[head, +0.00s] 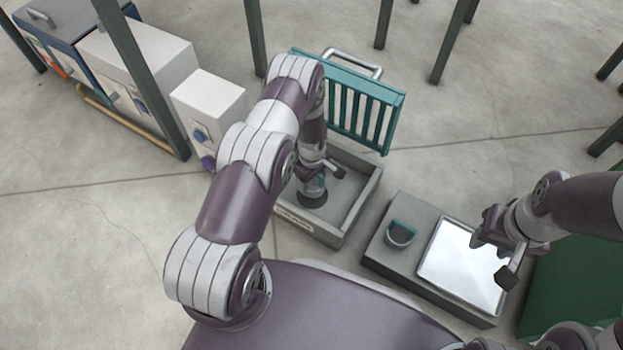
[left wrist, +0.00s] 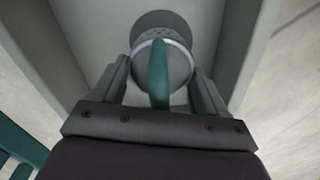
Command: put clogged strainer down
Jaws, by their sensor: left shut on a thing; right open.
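The strainer (head: 313,188) is a small round basket with a teal handle. It is inside the grey open tray (head: 362,203), near its left side. My left gripper (head: 322,170) reaches down into the tray and is shut on the strainer's handle (left wrist: 158,72). In the left wrist view the perforated strainer top (left wrist: 178,68) sits between the two fingers, with a dark round patch (left wrist: 160,20) just beyond it. I cannot tell whether the strainer touches the tray floor. My right gripper (head: 493,258) is open and empty above the white panel.
A similar teal-handled strainer (head: 400,235) sits on a grey block beside a bright white panel (head: 462,265). A teal slatted rack (head: 362,105) stands behind the tray. White boxes (head: 208,108) and dark posts stand at the left and back.

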